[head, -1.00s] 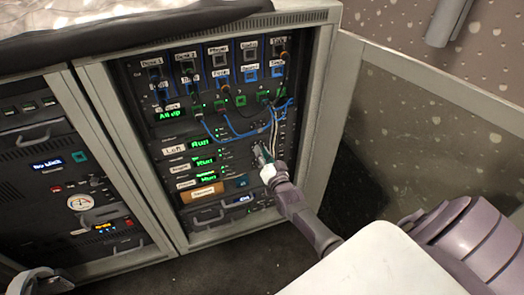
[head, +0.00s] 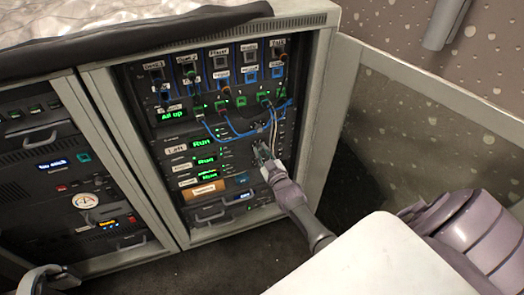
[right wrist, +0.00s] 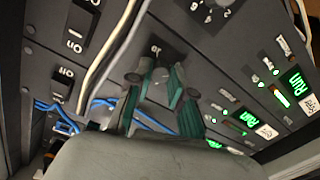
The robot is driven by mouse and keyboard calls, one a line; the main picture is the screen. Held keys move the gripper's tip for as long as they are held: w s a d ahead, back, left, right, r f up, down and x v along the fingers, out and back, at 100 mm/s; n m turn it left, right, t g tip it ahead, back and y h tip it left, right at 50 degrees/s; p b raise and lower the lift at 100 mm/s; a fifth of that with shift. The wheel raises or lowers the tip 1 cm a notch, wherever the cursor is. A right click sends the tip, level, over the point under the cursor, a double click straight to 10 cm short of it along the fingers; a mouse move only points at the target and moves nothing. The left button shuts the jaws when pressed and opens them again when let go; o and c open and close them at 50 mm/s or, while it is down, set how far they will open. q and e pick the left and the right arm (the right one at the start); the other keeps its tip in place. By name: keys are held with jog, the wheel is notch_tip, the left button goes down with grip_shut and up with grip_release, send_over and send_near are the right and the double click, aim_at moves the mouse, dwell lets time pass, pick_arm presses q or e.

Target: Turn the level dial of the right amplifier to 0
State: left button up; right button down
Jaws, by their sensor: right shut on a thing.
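The right amplifier (head: 182,167) appears to be the middle of three rows with green "Run" displays in the right rack. My right gripper (head: 263,153) reaches the right part of that row, fingers against the panel. In the right wrist view its green-grey fingers (right wrist: 155,92) are closed around a dark dial (right wrist: 160,84). The fingers largely cover the dial, so its pointer cannot be read; a printed number shows just above it. My left gripper (head: 42,280) is partly in view at the lower left, and its jaws are unclear.
Blue cables (head: 232,130) and white cables (head: 279,128) hang close by the right gripper. In the right wrist view, white cables (right wrist: 112,50) pass beside the fingers. Another numbered dial (right wrist: 213,8) and rocker switches (right wrist: 80,25) are near. A panel (head: 400,85) stands right of the rack.

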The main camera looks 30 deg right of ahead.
pick_arm(q)
jog(key=shift+f, duration=0.4)
pick_arm(e)
jog(key=shift+f+n, duration=0.1)
jog(key=shift+n, duration=1)
jog(key=c, duration=1)
grip_release()
jog(key=shift+c, duration=0.2)
pick_arm(q)
jog(key=shift+s, duration=0.1)
pick_arm(e)
jog(key=s+a, duration=0.2)
jog(key=s, duration=0.9)
jog(key=shift+s+a+r, duration=0.15)
jog(key=shift+s+r, duration=0.15)
jog(key=shift+s, duration=0.1)
